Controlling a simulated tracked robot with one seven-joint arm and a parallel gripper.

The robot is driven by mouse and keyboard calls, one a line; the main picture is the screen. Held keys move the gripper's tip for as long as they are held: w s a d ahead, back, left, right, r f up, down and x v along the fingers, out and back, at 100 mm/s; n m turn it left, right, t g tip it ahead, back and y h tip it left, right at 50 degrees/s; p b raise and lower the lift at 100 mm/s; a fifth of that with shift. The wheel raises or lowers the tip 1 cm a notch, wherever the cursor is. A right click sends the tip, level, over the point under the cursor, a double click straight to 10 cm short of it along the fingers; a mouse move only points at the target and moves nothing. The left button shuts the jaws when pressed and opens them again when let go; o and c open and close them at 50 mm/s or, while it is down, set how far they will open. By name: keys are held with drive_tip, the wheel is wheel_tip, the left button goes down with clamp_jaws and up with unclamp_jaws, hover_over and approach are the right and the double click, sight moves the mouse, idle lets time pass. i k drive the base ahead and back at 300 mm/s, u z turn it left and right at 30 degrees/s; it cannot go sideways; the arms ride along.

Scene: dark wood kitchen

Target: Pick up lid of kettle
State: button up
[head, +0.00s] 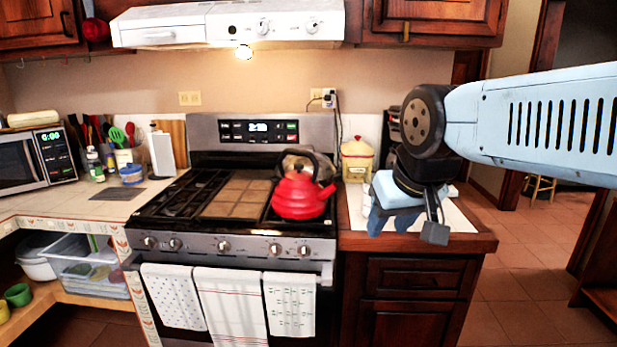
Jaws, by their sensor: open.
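A red kettle (297,196) stands upright on the right side of the stove top. It has a black arched handle and a spout pointing right. The kettle's lid (300,176) is at its top under the handle; its edges are too small to make out clearly. My gripper (402,222) hangs to the right of the kettle, above the right-hand counter, apart from the kettle. Its jaws are open and appear empty. My arm comes in from the right edge.
The stove (225,205) has a flat griddle plate (238,195) left of the kettle. A yellow canister (357,160) stands at the back of the right counter (470,240). Another pot-like item behind the kettle is partly hidden. A range hood (230,25) hangs above.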

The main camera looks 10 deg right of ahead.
sight(299, 174)
drive_tip(key=u, duration=0.15)
drive_tip(key=i, duration=0.95)
drive_tip(key=z, duration=0.1)
